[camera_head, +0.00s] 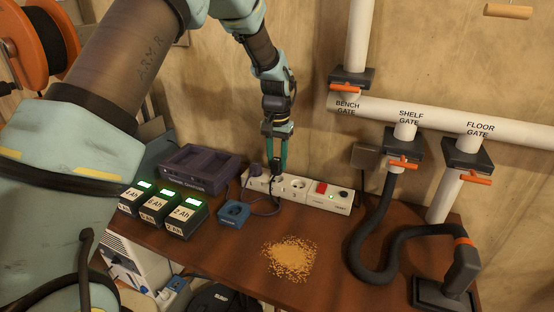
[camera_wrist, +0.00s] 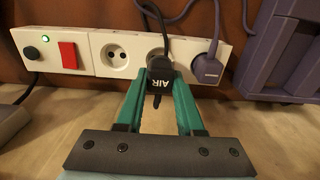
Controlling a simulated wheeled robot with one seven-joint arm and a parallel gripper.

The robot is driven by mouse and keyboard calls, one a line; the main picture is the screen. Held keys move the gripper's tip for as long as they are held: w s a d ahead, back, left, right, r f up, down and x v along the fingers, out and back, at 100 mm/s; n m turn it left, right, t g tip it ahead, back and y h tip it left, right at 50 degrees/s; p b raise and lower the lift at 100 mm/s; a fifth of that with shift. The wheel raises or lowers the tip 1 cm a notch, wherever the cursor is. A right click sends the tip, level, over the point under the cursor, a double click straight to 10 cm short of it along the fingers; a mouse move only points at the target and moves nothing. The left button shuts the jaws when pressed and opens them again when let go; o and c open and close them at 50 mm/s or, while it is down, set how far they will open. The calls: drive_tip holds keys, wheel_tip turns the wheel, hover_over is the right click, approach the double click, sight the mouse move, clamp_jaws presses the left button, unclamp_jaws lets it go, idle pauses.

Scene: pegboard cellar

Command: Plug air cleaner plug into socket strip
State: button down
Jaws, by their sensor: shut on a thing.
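The white socket strip (camera_head: 337,200) lies along the back of the bench against the wall; it also fills the top of the wrist view (camera_wrist: 98,52). My gripper (camera_head: 277,172) points down over its left part. In the wrist view my gripper (camera_wrist: 160,80) is shut on the black air cleaner plug (camera_wrist: 160,74), marked AIR. The plug is at a socket between a free round socket (camera_wrist: 116,53) and a purple plug (camera_wrist: 210,66). It covers most of that socket; I cannot tell how deep its pins sit.
A red switch (camera_wrist: 68,55) and green light are at the strip's other end. A purple charger (camera_head: 195,168), a blue box (camera_head: 233,214) and labelled batteries (camera_head: 183,217) stand left. A sawdust patch (camera_head: 290,258) lies in front. A black hose (camera_head: 357,250) curls at right.

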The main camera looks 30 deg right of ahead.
drive_tip(key=shift+f+b, duration=0.55)
drive_tip(key=shift+f, duration=0.55)
idle(0.8)
drive_tip(key=shift+r+p, duration=0.4)
drive_tip(key=shift+r, duration=0.05)
idle(5.7)
